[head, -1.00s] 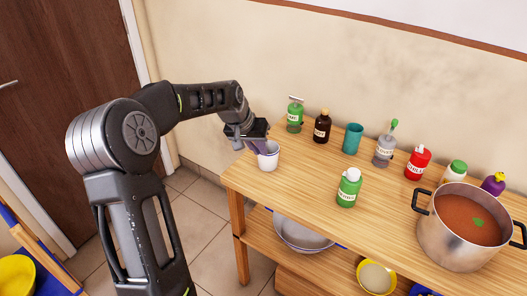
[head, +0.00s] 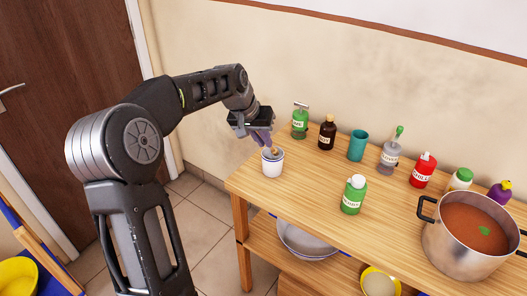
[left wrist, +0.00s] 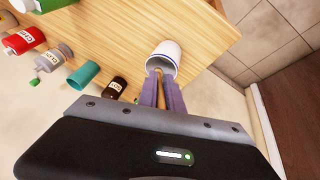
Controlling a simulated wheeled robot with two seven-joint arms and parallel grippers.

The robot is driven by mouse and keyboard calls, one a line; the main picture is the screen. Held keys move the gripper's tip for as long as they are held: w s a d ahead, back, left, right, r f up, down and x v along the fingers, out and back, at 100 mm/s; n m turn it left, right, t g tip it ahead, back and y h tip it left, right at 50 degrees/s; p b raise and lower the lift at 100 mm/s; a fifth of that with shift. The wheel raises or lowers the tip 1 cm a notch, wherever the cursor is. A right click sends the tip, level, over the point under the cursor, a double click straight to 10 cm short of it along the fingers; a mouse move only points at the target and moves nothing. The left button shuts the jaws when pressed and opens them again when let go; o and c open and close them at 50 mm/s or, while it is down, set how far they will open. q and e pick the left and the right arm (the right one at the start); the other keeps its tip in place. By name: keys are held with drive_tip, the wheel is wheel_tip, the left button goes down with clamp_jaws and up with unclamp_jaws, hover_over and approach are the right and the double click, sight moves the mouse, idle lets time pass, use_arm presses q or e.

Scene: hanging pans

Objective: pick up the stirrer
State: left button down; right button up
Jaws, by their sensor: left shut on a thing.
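The stirrer (left wrist: 160,88) is a thin wooden-coloured stick between my purple fingers in the left wrist view. Its lower part is in the mouth of the white cup (head: 272,167), and a little of it shows in the head view (head: 273,152). The cup stands upright near the table's left end and also shows in the left wrist view (left wrist: 166,56). My left gripper (head: 266,141) is just above the cup, shut on the stirrer. The stirrer's lower end is hidden inside the cup. My right gripper is not in view.
The wooden table (head: 310,185) carries a green pump bottle (head: 300,122), a dark bottle (head: 326,133), a teal cup (head: 357,146), a red bottle (head: 422,170) and a green bottle (head: 353,195). A pot of red soup (head: 470,235) stands at right. The wall is behind.

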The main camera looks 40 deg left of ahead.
use_arm(q)
wheel_tip(320, 180, up, 5)
drive_tip(key=shift+f, duration=0.1)
